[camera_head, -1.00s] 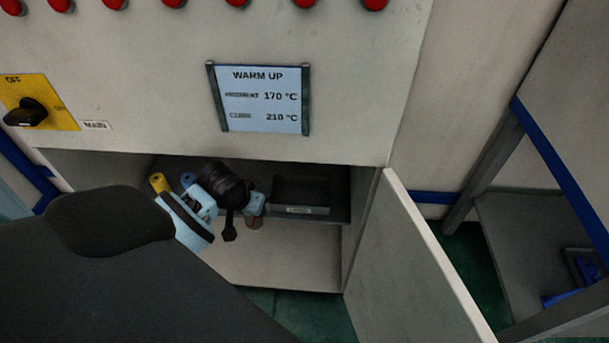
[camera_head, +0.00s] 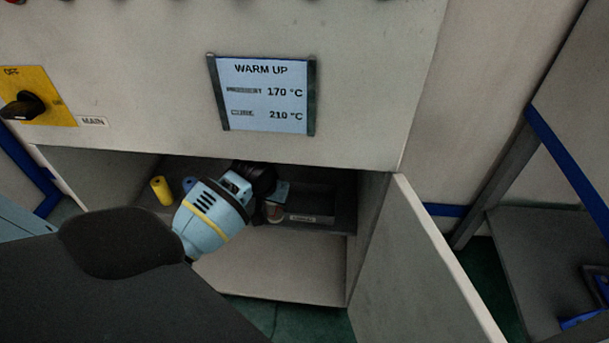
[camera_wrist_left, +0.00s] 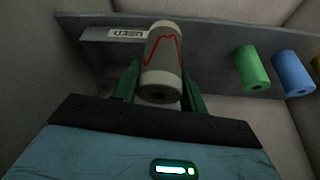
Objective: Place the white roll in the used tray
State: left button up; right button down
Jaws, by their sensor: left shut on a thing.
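The white roll (camera_wrist_left: 163,65), marked with a red line, is between the fingers of my left gripper (camera_wrist_left: 160,85) in the left wrist view. The gripper is shut on it. In the head view my left gripper (camera_head: 268,198) is inside the open cabinet, and the roll (camera_head: 275,213) shows only as a small brownish patch below it. The used tray (camera_head: 310,203) is a dark tray at the right of the cabinet shelf. The roll is at the tray's left front side. Its label reads "USED" in the left wrist view (camera_wrist_left: 128,34). My right gripper is not in view.
A yellow roll (camera_head: 161,190) and a blue roll (camera_head: 190,184) stand on the shelf at the left. A green roll (camera_wrist_left: 252,68) shows in the left wrist view. The open cabinet door (camera_head: 425,265) stands at the right. The space below the shelf is bare.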

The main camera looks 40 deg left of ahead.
pick_arm(q)
jog(key=w+d+f+b, duration=0.2)
jog(key=w+b, duration=0.1)
jog(key=w, duration=0.7)
jog(key=shift+d, duration=0.2)
jog(key=shift+f, duration=0.1)
notch_tip(320, 180, down, 5)
jog(key=shift+s+r+b, duration=0.1)
jog(key=shift+r+b, duration=0.1)
jog(key=shift+b, duration=0.7)
jog(key=shift+w+f, duration=0.2)
jog(key=shift+f, duration=0.05)
jog(key=shift+r, duration=0.1)
